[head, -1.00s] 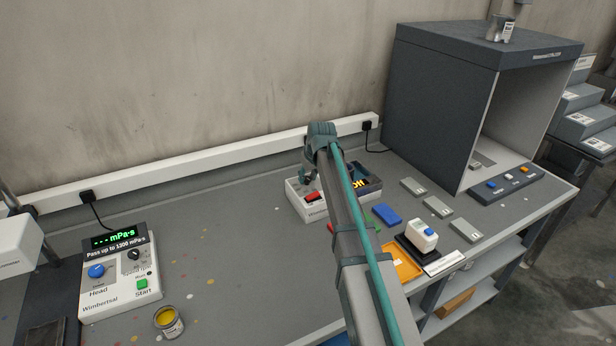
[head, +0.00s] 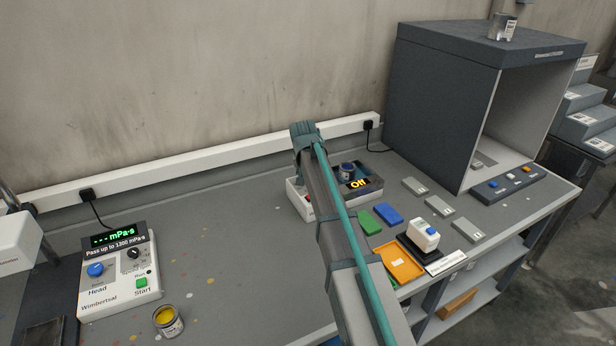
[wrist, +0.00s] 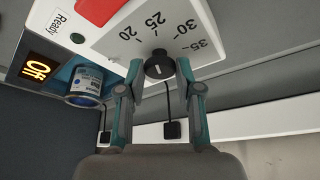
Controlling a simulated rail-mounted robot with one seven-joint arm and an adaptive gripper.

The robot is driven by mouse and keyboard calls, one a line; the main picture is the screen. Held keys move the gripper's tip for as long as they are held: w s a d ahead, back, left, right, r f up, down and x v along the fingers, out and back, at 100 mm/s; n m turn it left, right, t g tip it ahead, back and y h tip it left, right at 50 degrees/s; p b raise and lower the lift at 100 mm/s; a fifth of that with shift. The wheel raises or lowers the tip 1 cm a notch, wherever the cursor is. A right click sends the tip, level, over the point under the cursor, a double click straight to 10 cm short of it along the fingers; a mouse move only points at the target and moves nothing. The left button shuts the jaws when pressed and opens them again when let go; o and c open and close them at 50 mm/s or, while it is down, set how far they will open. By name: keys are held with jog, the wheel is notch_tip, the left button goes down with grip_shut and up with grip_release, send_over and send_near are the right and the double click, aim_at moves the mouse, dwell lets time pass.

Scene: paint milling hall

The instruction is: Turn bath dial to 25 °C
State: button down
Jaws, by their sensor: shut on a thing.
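The bath (head: 294,196) is a white and dark box at the back of the bench, partly hidden by my arm in the head view. Its display (head: 357,184) reads "Off". The black bath dial (wrist: 158,63) shows in the wrist view below a scale marked 20, 25, 30 and 35. My gripper (wrist: 159,68) has one finger on each side of the dial and is shut on it. A small pale mark shows on the knob, but I cannot tell which number it points to. In the head view the dial is hidden.
A blue-labelled can (wrist: 85,85) stands in the bath beside the display. A red button (wrist: 98,10) is on the panel. Green (head: 370,222) and blue (head: 388,213) pads and an orange tray (head: 398,262) lie right of my arm. The viscometer (head: 120,275) and yellow paint tin (head: 168,320) stand left.

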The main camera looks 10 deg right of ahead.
jog(key=shift+m, duration=0.6)
jog(key=c, duration=0.8)
grip_release()
jog(key=shift+o, duration=0.2)
jog(key=shift+h, duration=0.3)
jog(key=v, duration=1.2)
jog(key=shift+w, duration=0.1)
